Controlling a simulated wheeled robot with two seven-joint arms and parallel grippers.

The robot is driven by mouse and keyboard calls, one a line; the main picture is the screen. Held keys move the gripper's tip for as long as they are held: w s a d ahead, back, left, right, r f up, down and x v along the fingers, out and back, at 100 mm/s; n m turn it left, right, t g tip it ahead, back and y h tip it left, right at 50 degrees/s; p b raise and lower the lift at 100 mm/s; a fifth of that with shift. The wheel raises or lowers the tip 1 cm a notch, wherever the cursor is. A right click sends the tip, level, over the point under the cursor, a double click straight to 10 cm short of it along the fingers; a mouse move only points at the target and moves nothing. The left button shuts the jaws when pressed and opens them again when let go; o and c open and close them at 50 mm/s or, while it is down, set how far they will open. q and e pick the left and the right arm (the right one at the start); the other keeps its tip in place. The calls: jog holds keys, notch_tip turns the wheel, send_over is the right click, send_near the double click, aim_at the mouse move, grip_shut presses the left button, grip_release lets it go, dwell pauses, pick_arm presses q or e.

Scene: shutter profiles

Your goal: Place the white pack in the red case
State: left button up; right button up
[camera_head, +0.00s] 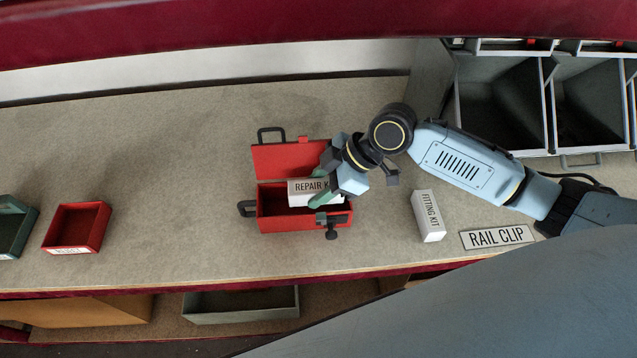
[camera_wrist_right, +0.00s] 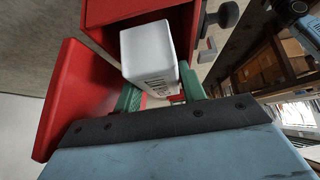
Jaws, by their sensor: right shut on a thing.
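The red case (camera_head: 285,222) stands open on the bench, its lid (camera_head: 283,157) raised at the back. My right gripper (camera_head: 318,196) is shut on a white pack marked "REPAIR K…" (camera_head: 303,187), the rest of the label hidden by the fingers. The pack is over the case's opening, partly within its outline; whether it touches the floor of the case cannot be told. In the right wrist view the green fingers (camera_wrist_right: 160,95) grip the white pack (camera_wrist_right: 148,50) beside the red case wall (camera_wrist_right: 106,12). My left gripper is not in view.
Another white pack, marked "FITTING KIT" (camera_head: 428,216), stands to the right of the case. A "RAIL CLIP" sign (camera_head: 497,237) lies near it. A small red bin (camera_head: 77,228) and a green bin (camera_head: 14,228) stand at the left. Grey bins (camera_head: 500,100) are at the back right.

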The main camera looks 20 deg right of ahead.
jog(key=shift+f, duration=0.25)
jog(key=o, duration=0.8)
jog(key=shift+o, duration=0.2)
jog(key=shift+r, duration=0.1)
jog(key=p+v, duration=0.1)
jog(key=v, duration=1.1)
jog(key=shift+r, duration=0.5)
